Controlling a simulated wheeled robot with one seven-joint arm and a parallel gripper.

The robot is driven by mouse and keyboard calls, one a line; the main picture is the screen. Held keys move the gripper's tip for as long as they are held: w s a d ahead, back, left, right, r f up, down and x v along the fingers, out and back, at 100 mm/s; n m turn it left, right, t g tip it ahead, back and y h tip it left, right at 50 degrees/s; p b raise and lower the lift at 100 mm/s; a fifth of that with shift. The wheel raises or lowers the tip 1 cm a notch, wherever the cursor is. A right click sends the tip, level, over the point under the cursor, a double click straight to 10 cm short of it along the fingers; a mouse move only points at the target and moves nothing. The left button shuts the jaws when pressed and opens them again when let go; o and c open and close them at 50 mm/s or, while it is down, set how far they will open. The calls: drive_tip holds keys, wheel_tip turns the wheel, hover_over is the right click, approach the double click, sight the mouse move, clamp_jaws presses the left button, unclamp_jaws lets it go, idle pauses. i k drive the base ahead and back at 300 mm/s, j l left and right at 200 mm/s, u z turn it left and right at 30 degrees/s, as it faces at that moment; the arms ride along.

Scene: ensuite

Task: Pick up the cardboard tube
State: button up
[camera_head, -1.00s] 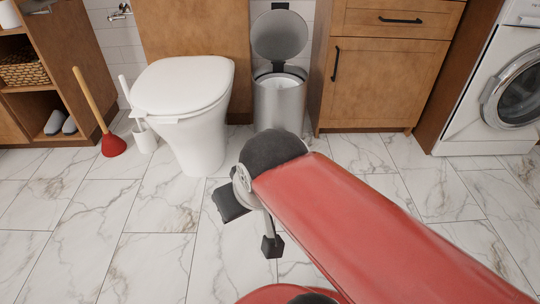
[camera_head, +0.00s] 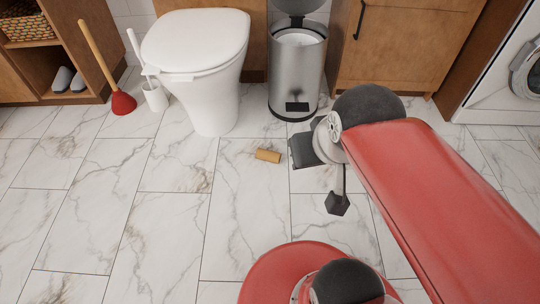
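The cardboard tube (camera_head: 268,156) is a small brown cylinder lying on its side on the marble floor, in front of the toilet and the bin. My red arm comes in from the lower right. My gripper (camera_head: 320,176) hangs at the end of the arm, just right of the tube and apart from it in the picture. Its dark parts show, but whether the fingers are open or shut is not clear. Nothing is visibly held.
The white toilet (camera_head: 199,75) and the steel pedal bin (camera_head: 297,70) with its lid up stand behind the tube. A red plunger (camera_head: 122,102) and a toilet brush (camera_head: 154,96) stand left of the toilet. A wooden cabinet (camera_head: 395,50) is at right. The floor at left is clear.

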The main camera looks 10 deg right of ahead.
sight(262, 154)
drive_tip(key=i+l+u, duration=0.1)
drive_tip(key=i+l, duration=0.35)
drive_tip(key=l, duration=0.25)
drive_tip(key=i+l+u, duration=0.15)
drive_tip(key=l, duration=0.25)
drive_tip(key=i, duration=0.1)
